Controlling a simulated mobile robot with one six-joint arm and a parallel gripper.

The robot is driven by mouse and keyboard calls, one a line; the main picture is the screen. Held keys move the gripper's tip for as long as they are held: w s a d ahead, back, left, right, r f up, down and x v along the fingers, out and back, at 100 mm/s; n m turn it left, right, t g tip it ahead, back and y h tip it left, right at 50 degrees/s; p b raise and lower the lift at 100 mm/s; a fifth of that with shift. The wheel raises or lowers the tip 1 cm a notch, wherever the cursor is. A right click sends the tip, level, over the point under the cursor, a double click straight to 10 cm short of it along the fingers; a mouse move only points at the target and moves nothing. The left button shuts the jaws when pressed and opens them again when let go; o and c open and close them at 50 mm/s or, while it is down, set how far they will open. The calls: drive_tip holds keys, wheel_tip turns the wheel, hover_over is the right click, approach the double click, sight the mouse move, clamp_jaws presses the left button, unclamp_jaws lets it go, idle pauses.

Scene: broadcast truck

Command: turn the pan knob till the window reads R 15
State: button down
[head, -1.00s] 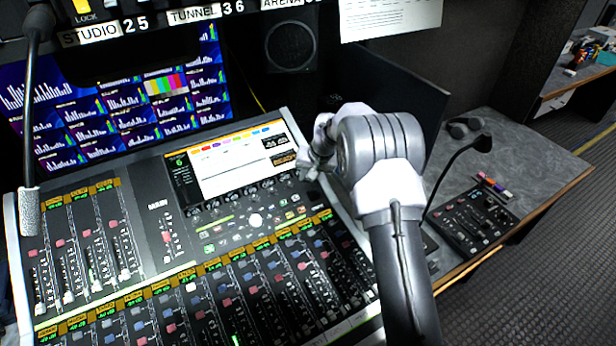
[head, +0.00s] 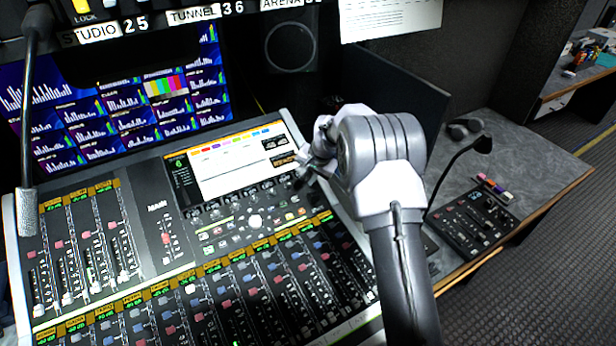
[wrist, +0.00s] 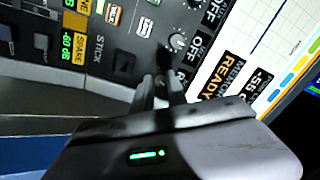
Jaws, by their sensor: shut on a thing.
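My gripper (head: 306,172) reaches to the right end of the knob row under the mixing console's screen (head: 235,172). In the wrist view its two dark fingers (wrist: 162,84) are shut on a small dark knob, taken as the pan knob (wrist: 165,58); they hide much of it, and no pan label is readable. I cannot make out a reading of R 15 in either view.
A neighbouring knob (wrist: 177,42) stands close to the fingers. Faders and lit buttons (head: 255,221) fill the console below. A gooseneck microphone (head: 482,144) and a small control box (head: 475,222) are on the desk at right. A dark monitor (head: 395,105) stands behind my arm.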

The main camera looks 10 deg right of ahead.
drive_tip(key=c, duration=1.3)
unclamp_jaws()
drive_tip(key=shift+r, duration=0.1)
drive_tip(key=shift+p+v, duration=1.9)
drive_tip(key=shift+v, duration=6.75)
